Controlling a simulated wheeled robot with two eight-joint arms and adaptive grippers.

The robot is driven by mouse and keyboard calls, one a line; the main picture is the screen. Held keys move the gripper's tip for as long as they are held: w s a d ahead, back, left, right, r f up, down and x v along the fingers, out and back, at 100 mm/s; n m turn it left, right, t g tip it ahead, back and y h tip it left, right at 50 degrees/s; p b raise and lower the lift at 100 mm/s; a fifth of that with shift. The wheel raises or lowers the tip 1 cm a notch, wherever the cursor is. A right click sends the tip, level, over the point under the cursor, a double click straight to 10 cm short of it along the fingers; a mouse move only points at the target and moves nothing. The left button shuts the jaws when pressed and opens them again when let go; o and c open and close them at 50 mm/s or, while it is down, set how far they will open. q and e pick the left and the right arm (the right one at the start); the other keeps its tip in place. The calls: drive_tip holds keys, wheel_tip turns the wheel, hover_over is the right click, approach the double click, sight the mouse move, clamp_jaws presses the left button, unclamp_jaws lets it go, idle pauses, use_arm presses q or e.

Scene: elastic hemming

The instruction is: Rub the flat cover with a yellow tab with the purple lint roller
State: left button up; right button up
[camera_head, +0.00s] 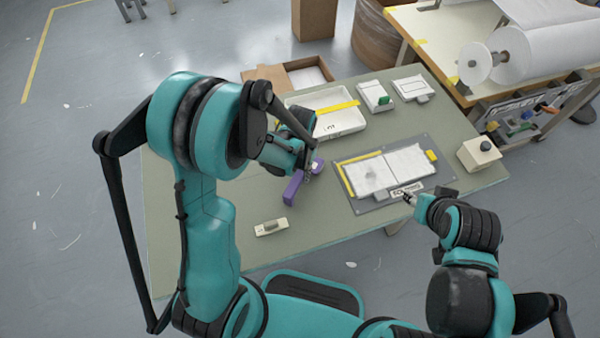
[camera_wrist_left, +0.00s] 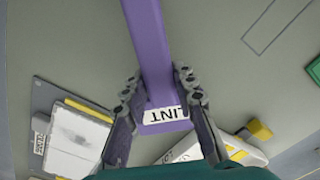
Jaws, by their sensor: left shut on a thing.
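My left gripper (camera_head: 308,174) is shut on the purple lint roller (camera_head: 293,190) and holds it over the table, left of the flat cover. In the left wrist view the purple roller (camera_wrist_left: 150,45) runs up from between the fingers (camera_wrist_left: 160,100), with a "LINT" label at its near end. The flat white cover (camera_head: 405,160) lies on a grey mat (camera_head: 360,208), with a yellow tab (camera_head: 431,156) at its right. Its left half has a grey smudge. The roller is apart from it. My right gripper (camera_head: 409,197) is by the mat's front edge; its fingers are too small to read.
A white tray (camera_head: 345,127) with a yellow strip stands behind, next to a cardboard box (camera_head: 305,76). Two small white items (camera_head: 375,97) lie at the back. A beige box with a black knob (camera_head: 479,153) is at right. A small beige block (camera_head: 271,228) lies at front left.

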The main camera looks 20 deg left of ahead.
use_arm(q)
drive_tip(key=o, duration=1)
drive_tip(key=shift+f, duration=0.15)
drive_tip(key=shift+o, duration=0.2)
drive_tip(key=r+p, duration=0.1)
drive_tip(key=r, duration=0.1)
drive_tip(key=r+p, duration=0.1)
drive_tip(key=r, duration=0.1)
drive_tip(key=r+p, duration=0.1)
drive_tip(key=r, duration=0.1)
drive_tip(key=shift+s+a+r, duration=0.3)
drive_tip(key=shift+s+a, duration=0.05)
drive_tip(key=shift+r+p, duration=0.3)
drive_tip(key=shift+r, duration=0.5)
drive_tip(key=s+a+r+n+t, duration=0.2)
drive_tip(key=s+a+r+t, duration=0.2)
drive_tip(key=r, duration=1)
drive_tip(key=s+t, duration=0.3)
drive_tip(key=s, duration=0.2)
drive_tip(key=shift+s+b, duration=0.25)
drive_tip(key=shift+b, duration=0.1)
